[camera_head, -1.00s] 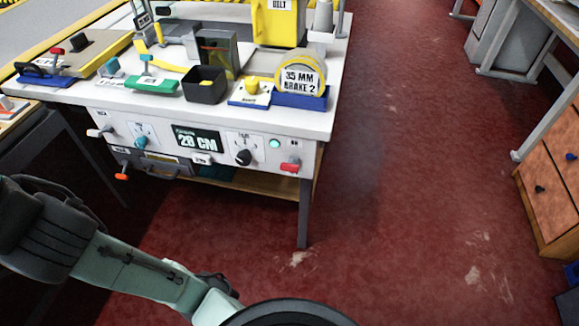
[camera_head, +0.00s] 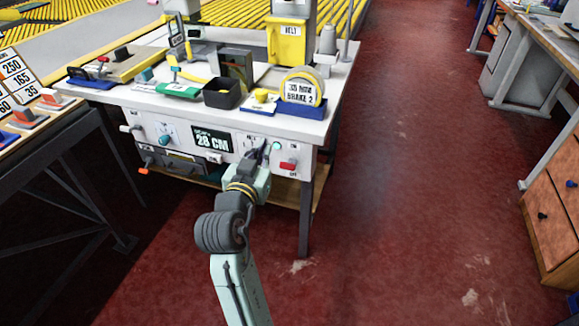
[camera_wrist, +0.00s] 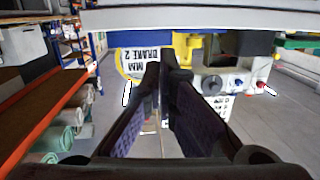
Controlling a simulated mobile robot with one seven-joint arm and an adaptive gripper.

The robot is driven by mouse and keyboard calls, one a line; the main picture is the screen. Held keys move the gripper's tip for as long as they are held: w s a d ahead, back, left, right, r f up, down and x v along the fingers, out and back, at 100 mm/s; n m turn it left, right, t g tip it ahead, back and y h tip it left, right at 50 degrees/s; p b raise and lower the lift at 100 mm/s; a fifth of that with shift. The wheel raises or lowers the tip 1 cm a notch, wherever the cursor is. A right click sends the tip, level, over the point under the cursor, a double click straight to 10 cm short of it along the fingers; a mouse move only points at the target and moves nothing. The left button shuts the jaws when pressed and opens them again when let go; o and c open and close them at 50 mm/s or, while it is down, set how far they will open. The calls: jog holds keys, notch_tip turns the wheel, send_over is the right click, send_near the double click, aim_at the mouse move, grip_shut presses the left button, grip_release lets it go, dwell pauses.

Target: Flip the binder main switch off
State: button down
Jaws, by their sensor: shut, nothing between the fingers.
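The binder's white front panel (camera_head: 228,158) hangs under the table top and carries the controls. A red switch (camera_head: 288,163) sits at its right end, below a small green light (camera_head: 276,146); I take it to be the main switch, but its label is too small to read. My gripper (camera_head: 264,148) is in front of the panel, left of the red switch and apart from it in the picture, and it covers the black knob's place. In the wrist view my gripper (camera_wrist: 162,68) is shut, with nothing between the fingertips. I cannot tell whether it touches the panel.
The panel also holds a teal knob (camera_head: 163,140), a 28 CM display (camera_head: 212,140) and a white lever (camera_head: 130,128). An orange-tipped lever (camera_head: 144,170) sticks out below. The tape roll (camera_head: 303,91) stands on the table top above. Red floor (camera_head: 390,200) is clear at right.

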jog(key=shift+m+g+h, duration=0.5)
jog(key=shift+g+h, duration=0.1)
jog(key=shift+h, duration=0.2)
jog(key=d+f, duration=0.1)
jog(key=s+d+f, duration=0.1)
jog(key=d, duration=0.1)
jog(key=shift+d+f, duration=0.15)
jog(key=shift+f, duration=0.1)
jog(key=shift+w, duration=0.1)
jog(key=p, duration=0.3)
send_over(289, 169)
jog(key=w, duration=0.1)
jog(key=shift+d+f, duration=0.2)
jog(key=shift+f, duration=0.4)
jog(key=f, duration=0.3)
jog(key=shift+s+a, duration=0.15)
jog(key=shift+s, duration=0.15)
jog(key=shift+s+a+f, duration=0.1)
jog(key=shift+s+f, duration=0.15)
jog(key=shift+f, duration=0.2)
jog(key=shift+f, duration=0.2)
